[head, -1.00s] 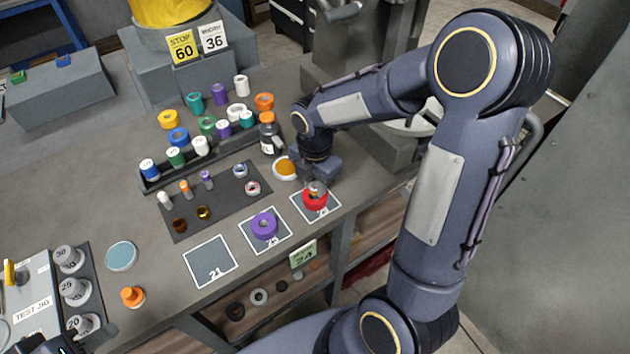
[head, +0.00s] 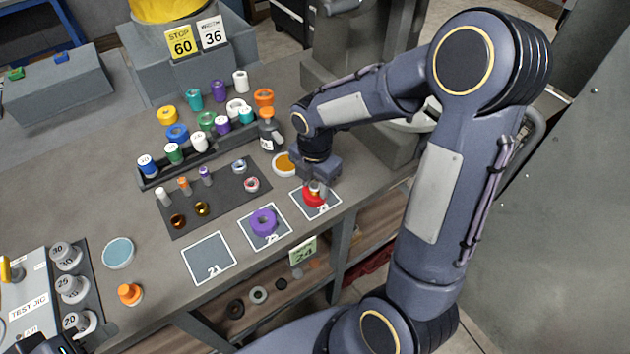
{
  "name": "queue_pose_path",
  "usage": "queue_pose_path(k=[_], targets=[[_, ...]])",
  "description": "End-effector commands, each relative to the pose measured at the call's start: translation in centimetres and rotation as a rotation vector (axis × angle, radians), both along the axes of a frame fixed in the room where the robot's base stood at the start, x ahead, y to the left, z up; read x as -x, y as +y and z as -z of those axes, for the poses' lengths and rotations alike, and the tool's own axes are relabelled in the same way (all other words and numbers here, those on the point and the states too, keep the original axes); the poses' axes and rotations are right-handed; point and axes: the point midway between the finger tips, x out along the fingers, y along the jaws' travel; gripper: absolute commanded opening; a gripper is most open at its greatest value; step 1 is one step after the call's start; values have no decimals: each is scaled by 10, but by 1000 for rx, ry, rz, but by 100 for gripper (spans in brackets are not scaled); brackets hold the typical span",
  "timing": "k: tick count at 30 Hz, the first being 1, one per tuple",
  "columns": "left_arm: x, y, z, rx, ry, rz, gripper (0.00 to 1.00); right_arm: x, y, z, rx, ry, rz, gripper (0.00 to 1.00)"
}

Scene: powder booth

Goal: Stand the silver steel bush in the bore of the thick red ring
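The thick red ring (head: 311,201) lies on the rightmost white-outlined square near the bench's front edge. My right gripper (head: 317,187) points down right over it and hides part of the ring and its bore. A small silver piece, seemingly the silver steel bush (head: 315,187), shows between its fingers, at the ring's top. I cannot tell whether the bush is inside the bore or just above it. My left gripper (head: 64,347) only peeks in at the lower left corner; its fingers are not clear.
A purple ring (head: 263,222) lies on the middle square; the left square (head: 209,259) is empty. A dark mat (head: 222,192) holds pins and small bushes. A dish of orange powder (head: 284,163) and a dark bottle (head: 270,132) stand close to my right gripper. A test jig (head: 30,300) is at left.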

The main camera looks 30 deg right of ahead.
Motion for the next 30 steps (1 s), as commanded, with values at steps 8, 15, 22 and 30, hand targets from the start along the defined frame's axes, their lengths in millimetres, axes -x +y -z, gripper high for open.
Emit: queue_pose_path(k=[8,15,22,30], targets=[[0,0,0,0,0,0,36,0,0,0,0,1,0,51],[0,0,1,0,0,0,36,-1,0,-20,0,-5,0,51],[0,0,3,0,0,0,36,-1,0,-59,1,-4,0,51],[0,0,3,0,0,0,36,0,0,-78,0,1,0,51]])
